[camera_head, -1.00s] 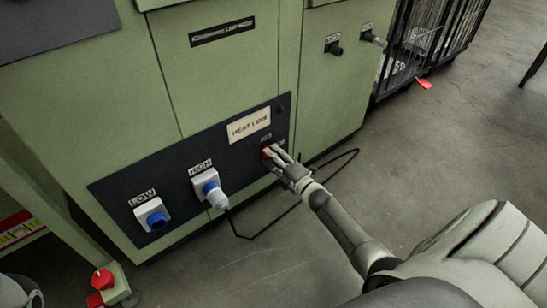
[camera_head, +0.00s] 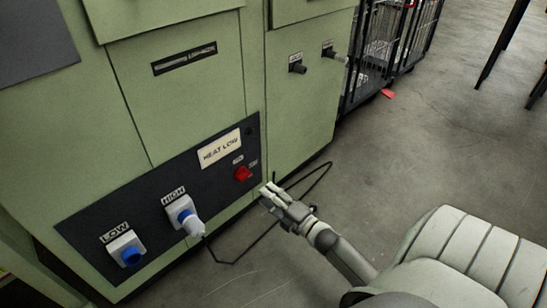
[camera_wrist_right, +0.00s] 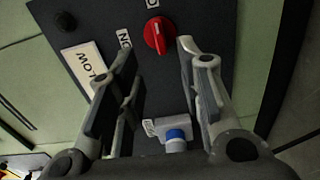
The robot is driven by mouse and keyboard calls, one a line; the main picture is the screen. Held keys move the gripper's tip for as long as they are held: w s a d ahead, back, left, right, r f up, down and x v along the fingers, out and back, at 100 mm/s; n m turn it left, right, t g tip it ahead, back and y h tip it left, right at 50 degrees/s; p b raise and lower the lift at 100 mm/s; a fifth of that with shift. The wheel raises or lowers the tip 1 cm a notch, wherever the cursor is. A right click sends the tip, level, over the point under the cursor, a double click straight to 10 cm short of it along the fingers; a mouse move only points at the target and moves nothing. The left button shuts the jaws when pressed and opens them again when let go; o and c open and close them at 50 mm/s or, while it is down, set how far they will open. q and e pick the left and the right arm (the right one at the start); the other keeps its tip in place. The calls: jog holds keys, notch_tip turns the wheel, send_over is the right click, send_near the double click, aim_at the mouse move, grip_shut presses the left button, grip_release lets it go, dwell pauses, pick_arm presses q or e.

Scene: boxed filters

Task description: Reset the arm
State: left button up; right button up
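My right gripper (camera_head: 268,193) is in front of the machine's dark control panel, just right of and below the red knob (camera_head: 243,173). The knob is uncovered in the head view. In the right wrist view the gripper (camera_wrist_right: 157,70) is open with nothing between its fingers. The red knob (camera_wrist_right: 157,35) shows past the fingertips there, apart from them. My left gripper does not show in the head view.
The panel carries a HEAT LOW label (camera_head: 219,149), a HIGH socket (camera_head: 182,212) with a plug in it, and a LOW socket (camera_head: 125,251). A black cable (camera_head: 226,262) loops on the floor.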

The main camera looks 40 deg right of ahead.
jog(key=shift+s, duration=0.7)
